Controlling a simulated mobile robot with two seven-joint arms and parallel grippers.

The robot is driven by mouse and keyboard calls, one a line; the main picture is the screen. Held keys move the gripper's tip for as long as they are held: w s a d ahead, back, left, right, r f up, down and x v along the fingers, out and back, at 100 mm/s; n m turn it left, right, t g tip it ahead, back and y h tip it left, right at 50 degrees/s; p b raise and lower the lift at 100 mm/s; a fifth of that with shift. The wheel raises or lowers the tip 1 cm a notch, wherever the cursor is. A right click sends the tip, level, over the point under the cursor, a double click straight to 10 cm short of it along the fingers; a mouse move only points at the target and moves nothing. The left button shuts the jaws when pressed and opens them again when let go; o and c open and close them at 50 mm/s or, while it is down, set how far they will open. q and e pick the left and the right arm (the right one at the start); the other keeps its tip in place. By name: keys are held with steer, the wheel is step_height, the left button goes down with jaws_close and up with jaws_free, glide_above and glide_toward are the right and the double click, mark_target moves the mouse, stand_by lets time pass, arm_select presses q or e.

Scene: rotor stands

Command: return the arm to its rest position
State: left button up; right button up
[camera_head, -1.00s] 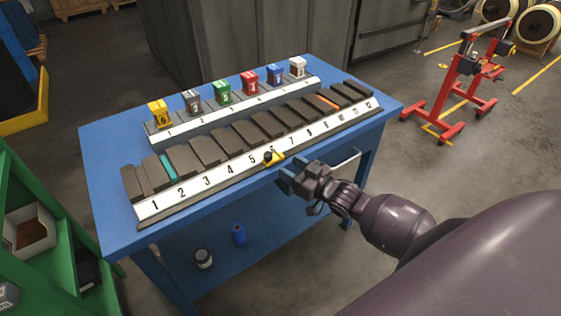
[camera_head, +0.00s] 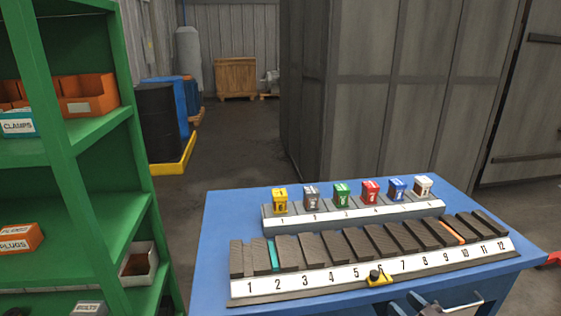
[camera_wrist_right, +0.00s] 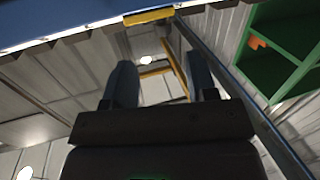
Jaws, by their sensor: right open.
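My right gripper (camera_head: 407,304) shows only partly at the bottom edge of the head view, in front of the table's front side. In the right wrist view its two fingers (camera_wrist_right: 162,84) stand apart with nothing between them. The front of the blue table (camera_wrist_right: 60,16) runs above the fingers there, with a yellow piece (camera_wrist_right: 148,17) at its edge. The rest of my right arm is out of the head view. My left arm and gripper are not in view.
The blue table (camera_head: 222,222) bears a numbered rack (camera_head: 340,277) of dark blocks and a smaller rack (camera_head: 300,222) with several coloured blocks. A yellow pointer (camera_head: 379,280) sits near 6. A green shelf (camera_head: 75,165) stands left. A grey cabinet (camera_head: 400,90) stands behind.

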steer(key=s+a+f+m+g+h, duration=0.1)
steer(key=s+a+f+g+h, duration=0.1)
steer(key=s+f, duration=0.3)
steer(key=s+a+f+m+g+h, duration=0.2)
steer(key=s+f, duration=0.3)
steer(key=s, duration=0.9)
steer(key=shift+a+f+g+h, duration=0.35)
steer(key=shift+a+h, duration=0.25)
steer(key=shift+h, duration=0.3)
